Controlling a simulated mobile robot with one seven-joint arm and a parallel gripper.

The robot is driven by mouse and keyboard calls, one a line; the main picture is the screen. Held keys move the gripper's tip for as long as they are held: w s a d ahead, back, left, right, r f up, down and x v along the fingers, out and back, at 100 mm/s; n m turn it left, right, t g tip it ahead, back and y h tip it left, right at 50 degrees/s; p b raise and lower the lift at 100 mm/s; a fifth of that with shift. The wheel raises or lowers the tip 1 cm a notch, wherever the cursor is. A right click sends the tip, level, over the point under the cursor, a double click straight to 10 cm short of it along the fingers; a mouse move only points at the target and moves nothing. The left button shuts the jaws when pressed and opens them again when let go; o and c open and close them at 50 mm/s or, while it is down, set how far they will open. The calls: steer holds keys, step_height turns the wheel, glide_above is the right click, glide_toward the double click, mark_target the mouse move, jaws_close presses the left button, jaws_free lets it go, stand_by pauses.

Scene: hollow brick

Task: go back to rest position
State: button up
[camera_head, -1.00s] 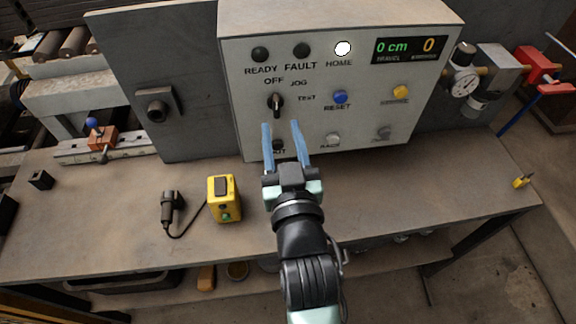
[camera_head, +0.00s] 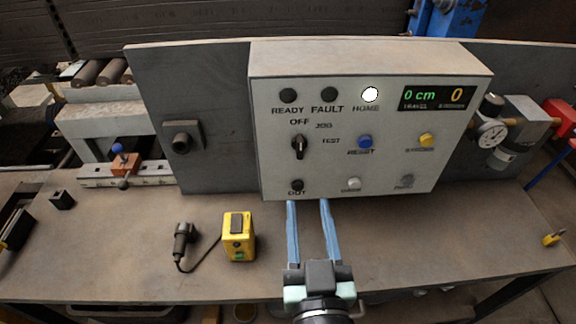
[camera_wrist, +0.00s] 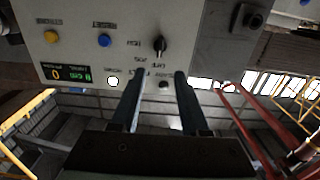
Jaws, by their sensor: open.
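My gripper (camera_head: 308,204) is open and empty, its two blue fingers apart. In the head view it is in front of the lower left part of the grey control panel (camera_head: 400,128), above the bench. The panel carries a black selector knob (camera_head: 299,147) under the OFF, JOG and TEST labels, a blue RESET button (camera_head: 365,142) and a yellow button (camera_head: 426,139). The white HOME lamp (camera_head: 370,94) is lit; the READY and FAULT lamps are dark. The display (camera_head: 437,97) reads 0 cm and 0. In the wrist view the panel appears upside down beyond the fingers (camera_wrist: 157,90).
A yellow box (camera_head: 238,238) and a black cabled handpiece (camera_head: 184,242) lie on the bench (camera_head: 130,270) left of my gripper. A gauge (camera_head: 490,133) with fittings is right of the panel. A yellow padlock (camera_head: 553,239) sits at the right edge. The front bench centre-right is clear.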

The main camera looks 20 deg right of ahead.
steer(key=w+a+r+n+t+y, duration=0.1)
steer(key=w+a+r+t, duration=0.15)
steer(key=r, duration=0.75)
steer(key=w+a+r+t+y+p, duration=0.1)
steer(key=a+r+t, duration=0.15)
steer(key=r, duration=0.75)
steer(key=w+a+r+n+t+y, duration=0.15)
steer(key=a+r, duration=0.25)
steer(key=r, duration=0.6)
steer(key=s+a+r+t, duration=0.1)
steer(key=s+a+r, duration=0.1)
steer(key=r, duration=0.4)
steer(key=s+a+r+t+y, duration=0.1)
steer(key=s+r+t, duration=0.1)
steer(key=r, duration=0.4)
steer(key=shift+s+a, duration=0.4)
steer(key=shift+s, duration=0.2)
steer(key=shift+n+t+y, duration=0.25)
